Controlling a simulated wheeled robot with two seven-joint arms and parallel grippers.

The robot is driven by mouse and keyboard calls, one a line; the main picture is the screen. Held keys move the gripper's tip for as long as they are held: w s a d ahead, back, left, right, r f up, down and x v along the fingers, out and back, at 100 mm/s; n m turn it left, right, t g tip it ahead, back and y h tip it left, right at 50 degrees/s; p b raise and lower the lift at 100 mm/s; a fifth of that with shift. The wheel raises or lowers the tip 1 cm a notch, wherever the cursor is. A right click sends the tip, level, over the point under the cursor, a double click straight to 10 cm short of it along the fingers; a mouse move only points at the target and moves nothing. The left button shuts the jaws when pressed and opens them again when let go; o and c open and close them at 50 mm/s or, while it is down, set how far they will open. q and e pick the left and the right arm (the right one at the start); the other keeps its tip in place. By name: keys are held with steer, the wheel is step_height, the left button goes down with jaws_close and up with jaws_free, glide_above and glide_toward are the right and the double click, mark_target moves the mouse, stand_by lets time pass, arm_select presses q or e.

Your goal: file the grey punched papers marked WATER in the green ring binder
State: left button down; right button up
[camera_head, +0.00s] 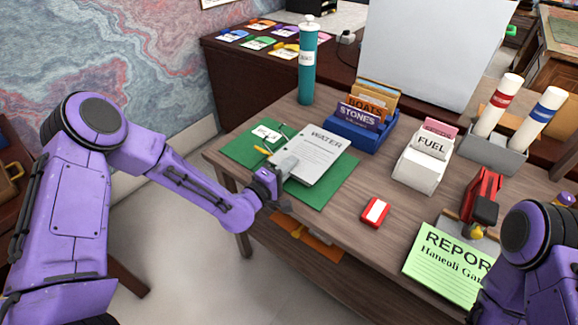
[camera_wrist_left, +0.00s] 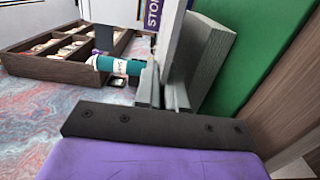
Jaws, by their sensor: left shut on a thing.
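The green ring binder (camera_head: 319,194) lies open on the desk at the left. The grey papers marked WATER (camera_head: 318,157) are over its right part; I cannot tell whether they touch it or sit on its rings. My left gripper (camera_head: 284,166) is shut on the papers at their lower left edge. In the left wrist view, green binder cover (camera_wrist_left: 262,50) shows beside grey slabs, where finger and paper are hard to tell apart. A small white label or sheet (camera_head: 266,133) lies on the binder's left part. My right arm shows at lower right, but its gripper is not visible.
Behind the binder stand a teal tube (camera_head: 307,70) and a blue STONES box (camera_head: 361,128). A white FUEL box (camera_head: 421,168), red-white block (camera_head: 375,212), red tool (camera_head: 482,198) and green REPORT sheet (camera_head: 440,265) are to the right. Bare desk lies between.

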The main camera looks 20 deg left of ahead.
arm_select(q)
steer(key=shift+f+b, duration=0.95)
steer(key=shift+f, duration=0.05)
steer(key=c, duration=1.1)
jaws_free()
steer(key=shift+s+r, duration=0.1)
steer(key=shift+c, duration=0.2)
